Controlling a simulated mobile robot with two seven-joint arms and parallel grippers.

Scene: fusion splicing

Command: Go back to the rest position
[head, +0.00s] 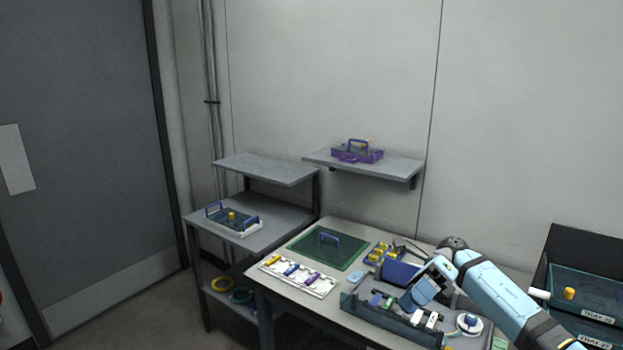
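My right arm comes in from the lower right in light blue and bends at a dark joint above the workbench (340,312). Its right gripper (408,303) points down over the grey tray-like work station (385,318) on the bench. The fingertips are small and blend with the parts around them, so I cannot tell whether they are open or shut, or whether they hold anything. My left gripper and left arm are not in view.
A green mat (318,250) and a white strip with coloured pieces (297,277) lie on the bench. A purple case (357,155) sits on the wall shelf. A blue-handled tray (236,219) rests on the side table. Labelled drawers (585,292) stand at right.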

